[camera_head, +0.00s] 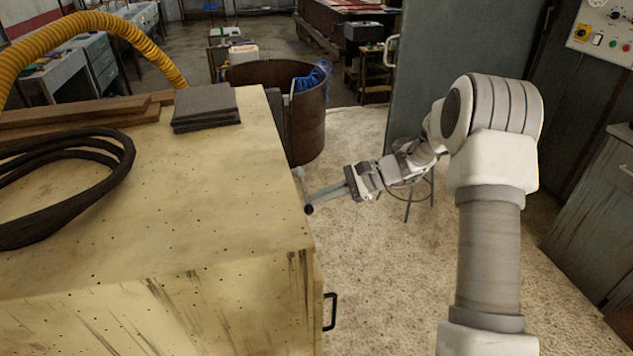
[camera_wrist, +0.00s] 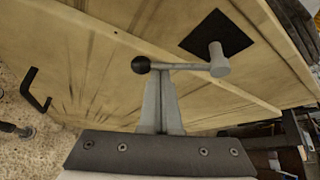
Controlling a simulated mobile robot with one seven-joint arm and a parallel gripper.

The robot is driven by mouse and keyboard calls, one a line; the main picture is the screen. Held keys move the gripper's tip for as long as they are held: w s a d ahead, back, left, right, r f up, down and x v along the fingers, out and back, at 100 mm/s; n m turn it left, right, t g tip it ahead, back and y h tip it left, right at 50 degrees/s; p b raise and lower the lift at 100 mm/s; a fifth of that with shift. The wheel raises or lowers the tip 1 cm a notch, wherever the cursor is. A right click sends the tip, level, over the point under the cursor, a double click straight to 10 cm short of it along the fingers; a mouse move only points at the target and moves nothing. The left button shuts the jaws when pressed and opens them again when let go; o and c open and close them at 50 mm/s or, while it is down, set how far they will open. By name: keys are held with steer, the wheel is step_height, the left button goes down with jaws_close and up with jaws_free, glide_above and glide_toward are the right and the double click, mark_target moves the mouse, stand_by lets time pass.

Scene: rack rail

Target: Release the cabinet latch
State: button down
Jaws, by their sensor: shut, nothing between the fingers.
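The pale wooden cabinet (camera_head: 262,198) fills the left of the head view, and its face shows in the wrist view (camera_wrist: 110,70). The latch is a grey lever (camera_wrist: 180,66) with a black ball knob (camera_wrist: 141,65) at one end and a round pivot (camera_wrist: 219,62) on a black plate (camera_wrist: 215,32) at the other. The knob also shows in the head view (camera_head: 309,209) beside the cabinet's right side. My gripper (camera_wrist: 162,76) is shut and empty, its fingertips at the lever near the knob. Contact cannot be told. It also shows in the head view (camera_head: 316,195).
A black pull handle (camera_head: 330,311) sticks out from the cabinet's side, also seen in the wrist view (camera_wrist: 34,90). A coiled black hose (camera_head: 122,155) and grey pads (camera_head: 206,105) lie on top. A rusty drum (camera_head: 308,125) stands behind. The floor right of the cabinet is mostly clear.

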steer(key=r+m+g+p, duration=0.1)
steer(key=p, duration=0.1)
steer(key=s+r+m+g+p, duration=0.1)
steer(key=r+p, duration=0.1)
steer(key=p, duration=0.1)
steer(key=shift+d+r+m+g+h, duration=0.1)
steer(key=shift+r+m+g+h, duration=0.05)
steer(key=shift+m+g+h, duration=0.2)
steer(key=shift+r+p, duration=0.1)
steer(key=shift+p, duration=0.2)
step_height(320, 180, down, 5)
steer(key=b, duration=0.3)
steer(key=v, duration=1.1)
steer(key=shift+r, duration=0.35)
steer(key=shift+w, duration=0.15)
